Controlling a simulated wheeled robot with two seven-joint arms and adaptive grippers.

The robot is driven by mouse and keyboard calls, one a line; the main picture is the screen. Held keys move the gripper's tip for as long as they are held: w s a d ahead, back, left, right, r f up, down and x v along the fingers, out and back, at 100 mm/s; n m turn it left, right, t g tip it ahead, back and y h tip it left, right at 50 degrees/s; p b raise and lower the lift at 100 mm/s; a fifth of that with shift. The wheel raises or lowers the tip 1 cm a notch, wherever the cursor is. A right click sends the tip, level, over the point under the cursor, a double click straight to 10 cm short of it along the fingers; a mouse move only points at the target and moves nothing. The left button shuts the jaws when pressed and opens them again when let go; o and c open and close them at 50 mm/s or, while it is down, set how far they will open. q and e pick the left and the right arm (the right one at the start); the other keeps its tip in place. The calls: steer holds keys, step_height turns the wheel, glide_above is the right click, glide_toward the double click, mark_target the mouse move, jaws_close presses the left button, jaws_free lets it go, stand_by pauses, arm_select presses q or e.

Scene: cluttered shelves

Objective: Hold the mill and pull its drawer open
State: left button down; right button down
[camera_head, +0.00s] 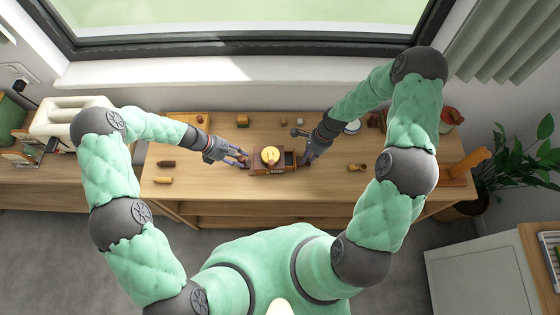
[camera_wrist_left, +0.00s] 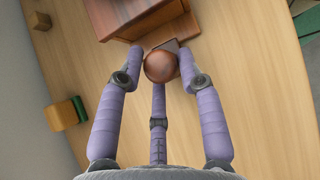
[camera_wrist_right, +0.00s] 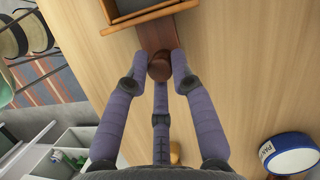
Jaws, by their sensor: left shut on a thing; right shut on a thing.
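The brown wooden mill (camera_head: 271,170), with a round yellowish top, stands near the middle of the table. Its drawer (camera_head: 290,158) sticks out to the right and shows its hollow inside; it also shows at the top of the right wrist view (camera_wrist_right: 150,14). My left gripper (camera_head: 245,160) is shut on a copper ball (camera_wrist_left: 159,66) by the mill's left side, on a brown base strip. My right gripper (camera_head: 303,161) is shut on a dark brown knob (camera_wrist_right: 159,67), at the end of a brown strip beside the drawer. The knob's joint to the drawer cannot be made out.
The wooden table (camera_head: 225,185) is mostly clear in front of the mill. Small wooden pieces (camera_head: 165,163) lie at the left, another (camera_head: 357,167) at the right. A blue-and-white round tin (camera_wrist_right: 290,153) stands beyond my right gripper. The window sill bounds the back.

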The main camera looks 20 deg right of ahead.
steer(key=shift+s+d, duration=0.25)
steer(key=shift+d, duration=1)
steer(key=shift+s+d, duration=0.15)
steer(key=shift+d, duration=0.25)
steer(key=c, duration=1)
jaws_free()
steer(key=v, duration=1.2)
